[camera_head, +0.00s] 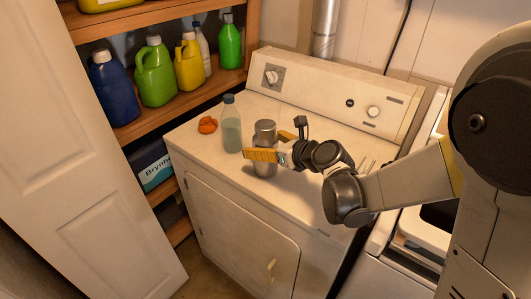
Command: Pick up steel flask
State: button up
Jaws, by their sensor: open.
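The steel flask (265,136) is a grey metal cylinder standing upright on the white dryer top (290,196). My gripper (270,146) reaches in from the right, low over the dryer. Its orange-yellow fingers are open. One finger crosses in front of the flask's middle and the other shows behind it on the right, so the flask appears to stand between them. I cannot tell whether either finger touches it. Part of the flask's middle is hidden by the near finger.
A translucent bottle (231,128) stands just left of the flask, with an orange-red lump (207,125) beyond it. The dryer's control panel (335,93) rises behind. A shelf (180,105) with several detergent bottles is at left. A white panelled door (75,150) stands at front left.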

jog(key=c, duration=1.5)
jog(key=shift+r, duration=0.15)
